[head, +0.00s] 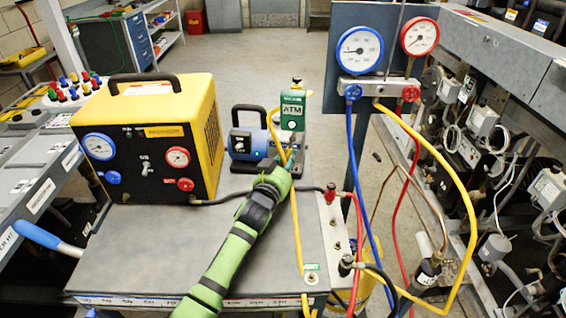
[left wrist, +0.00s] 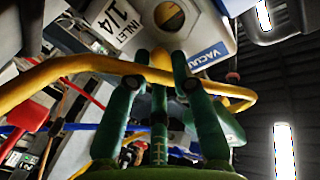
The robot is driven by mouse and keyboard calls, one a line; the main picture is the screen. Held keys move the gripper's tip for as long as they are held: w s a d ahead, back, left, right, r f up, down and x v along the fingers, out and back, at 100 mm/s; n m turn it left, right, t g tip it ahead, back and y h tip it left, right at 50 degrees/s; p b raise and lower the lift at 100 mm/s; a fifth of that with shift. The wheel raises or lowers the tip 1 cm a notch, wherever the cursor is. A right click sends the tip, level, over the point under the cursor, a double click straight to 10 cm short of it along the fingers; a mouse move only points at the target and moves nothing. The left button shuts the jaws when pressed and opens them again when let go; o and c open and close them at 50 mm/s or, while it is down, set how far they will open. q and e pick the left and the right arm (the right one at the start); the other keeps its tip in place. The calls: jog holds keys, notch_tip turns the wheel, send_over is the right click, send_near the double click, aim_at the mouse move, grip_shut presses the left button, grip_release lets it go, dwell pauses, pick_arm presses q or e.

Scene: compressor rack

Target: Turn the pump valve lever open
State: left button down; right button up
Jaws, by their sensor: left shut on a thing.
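The blue and grey vacuum pump (head: 241,142) stands on the cart top, with a yellow hose (head: 296,225) running past it. My left gripper (head: 283,163) reaches in from the front and is shut at the pump's right side. The pump's inlet side (left wrist: 200,30) is beyond the fingertips. The fingers hide much of the lever, and its turn angle cannot be told. My right gripper is not in view.
A yellow machine (head: 150,130) stands left of the pump. A green ATM-marked box (head: 292,110) is close behind my gripper. Gauges (head: 360,50) and blue, red and yellow hoses crowd the right side. The cart top (head: 140,245) is clear at front left.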

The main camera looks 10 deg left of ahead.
pick_arm(q)
jog(key=shift+w+d+r+n, duration=0.1)
jog(key=shift+d+r+n, duration=0.05)
jog(key=shift+n, duration=0.45)
jog(key=c, duration=1)
grip_release()
jog(key=s, duration=0.4)
jog(key=s+a, duration=0.1)
jog(key=s, duration=0.7)
jog(key=shift+a+r, duration=0.1)
jog(key=shift+a, duration=0.05)
